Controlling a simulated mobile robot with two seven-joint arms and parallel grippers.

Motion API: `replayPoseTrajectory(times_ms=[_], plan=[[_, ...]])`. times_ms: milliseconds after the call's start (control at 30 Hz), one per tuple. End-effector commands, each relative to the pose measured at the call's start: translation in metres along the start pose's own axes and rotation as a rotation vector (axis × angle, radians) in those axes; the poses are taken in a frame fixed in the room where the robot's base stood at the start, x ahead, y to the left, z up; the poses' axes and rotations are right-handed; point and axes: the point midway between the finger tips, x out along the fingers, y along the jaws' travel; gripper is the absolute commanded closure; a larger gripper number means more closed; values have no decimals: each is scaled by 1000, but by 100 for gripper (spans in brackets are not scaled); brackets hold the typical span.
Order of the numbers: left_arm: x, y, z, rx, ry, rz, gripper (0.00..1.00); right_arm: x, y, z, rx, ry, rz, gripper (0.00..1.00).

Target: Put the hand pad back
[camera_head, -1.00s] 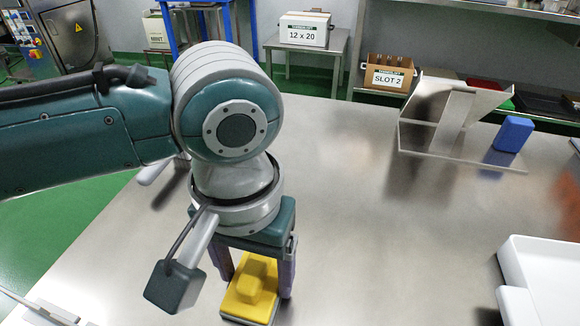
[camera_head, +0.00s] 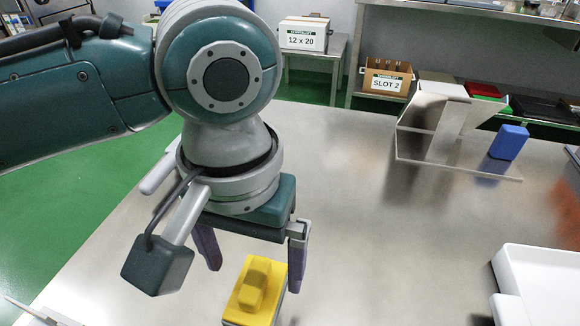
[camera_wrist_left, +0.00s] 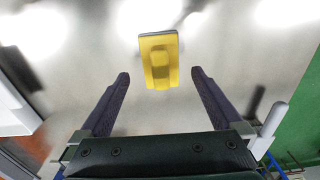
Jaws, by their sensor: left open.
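The hand pad is a yellow block with a raised grip on a grey base (camera_head: 254,288). It lies on the steel table (camera_head: 340,220) near the front edge of the head view. It also shows in the left wrist view (camera_wrist_left: 159,62), beyond and between the fingertips. My left gripper (camera_head: 254,262) is open and empty above the pad, with its fingers apart from it. Both fingers show in the left wrist view (camera_wrist_left: 159,76). My right gripper is not in view.
A bent metal stand (camera_head: 440,135) with a blue block (camera_head: 508,142) is at the back right of the table. A white tray (camera_head: 540,275) is at the right. A box marked SLOT 2 (camera_head: 386,82) sits on a shelf behind. The table's middle is clear.

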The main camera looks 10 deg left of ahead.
Motion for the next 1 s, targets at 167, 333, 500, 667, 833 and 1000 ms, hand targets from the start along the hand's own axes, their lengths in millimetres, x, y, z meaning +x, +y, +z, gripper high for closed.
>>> replayPoseTrajectory(times_ms=[167,333,500,667,833,1000], plan=[[-45,0,-1,0,3,2,0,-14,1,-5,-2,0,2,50],[-69,0,-1,-2,2,1,0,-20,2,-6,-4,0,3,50],[-77,0,0,-1,0,0,0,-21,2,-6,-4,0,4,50],[-73,8,6,28,4,34,0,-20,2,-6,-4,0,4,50],[-59,36,32,133,66,190,0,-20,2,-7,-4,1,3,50],[-51,31,57,163,206,286,0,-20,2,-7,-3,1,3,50]])
